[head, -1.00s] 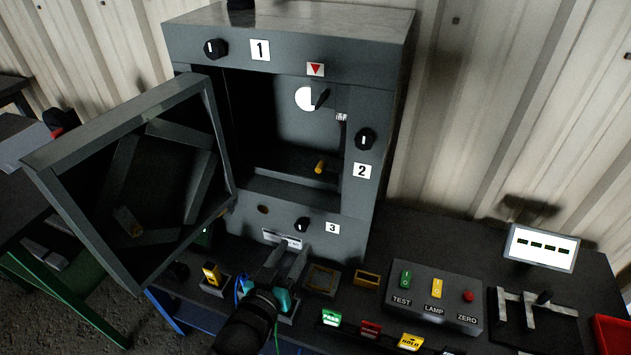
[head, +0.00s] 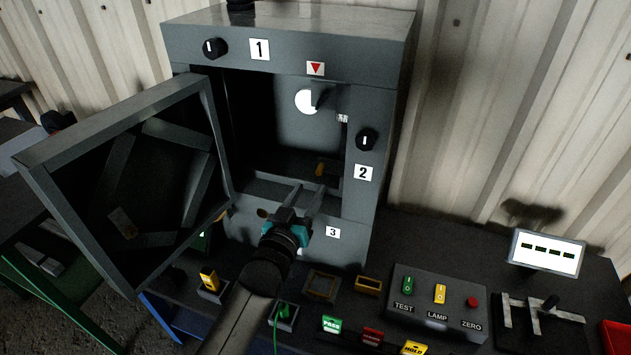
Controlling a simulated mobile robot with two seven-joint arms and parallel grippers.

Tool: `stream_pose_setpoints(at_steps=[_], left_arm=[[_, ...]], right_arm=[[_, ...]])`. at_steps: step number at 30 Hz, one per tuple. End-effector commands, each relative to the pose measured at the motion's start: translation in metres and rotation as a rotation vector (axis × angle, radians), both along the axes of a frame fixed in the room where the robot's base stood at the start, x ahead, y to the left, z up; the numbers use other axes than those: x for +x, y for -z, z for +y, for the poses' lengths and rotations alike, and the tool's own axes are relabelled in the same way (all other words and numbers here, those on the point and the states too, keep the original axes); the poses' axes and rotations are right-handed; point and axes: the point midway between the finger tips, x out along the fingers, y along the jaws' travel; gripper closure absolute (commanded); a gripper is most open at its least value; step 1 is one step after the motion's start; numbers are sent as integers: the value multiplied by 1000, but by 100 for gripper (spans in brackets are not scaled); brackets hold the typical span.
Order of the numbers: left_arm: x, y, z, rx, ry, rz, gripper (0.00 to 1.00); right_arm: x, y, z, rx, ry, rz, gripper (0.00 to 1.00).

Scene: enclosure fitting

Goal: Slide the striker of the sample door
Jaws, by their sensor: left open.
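The grey cabinet (head: 290,45) stands on the bench with its front opening uncovered. The sample door (head: 120,95) is swung wide open to the left. A small pale metal fitting (head: 342,118) sits on the right jamb of the opening; it may be the striker, but it is too small to tell. My left gripper (head: 307,190) is in front of the lower opening, fingers open, apart and pointing inward. It is below the fitting and appears empty. The gripper hides part of the lower cabinet front. My right gripper is not in view.
Black knobs are on the frame, one by label 2 (head: 365,140). A switch box (head: 435,298) and small coloured blocks crowd the bench.

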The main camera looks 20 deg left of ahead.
Motion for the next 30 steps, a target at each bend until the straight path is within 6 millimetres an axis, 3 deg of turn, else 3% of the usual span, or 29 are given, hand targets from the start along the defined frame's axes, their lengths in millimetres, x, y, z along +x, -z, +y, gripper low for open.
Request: stream_pose_setpoints(at_steps=[3, 10, 24, 30], left_arm=[[19, 0, -1, 0, 1, -2, 50], [45, 1, -1, 1, 0, 0, 50], [53, 0, -2, 0, 0, 1, 50], [53, 0, -2, 0, 0, 1, 73]], right_arm=[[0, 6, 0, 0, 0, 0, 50], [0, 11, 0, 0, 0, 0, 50], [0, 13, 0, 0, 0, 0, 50], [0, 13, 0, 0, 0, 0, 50]])
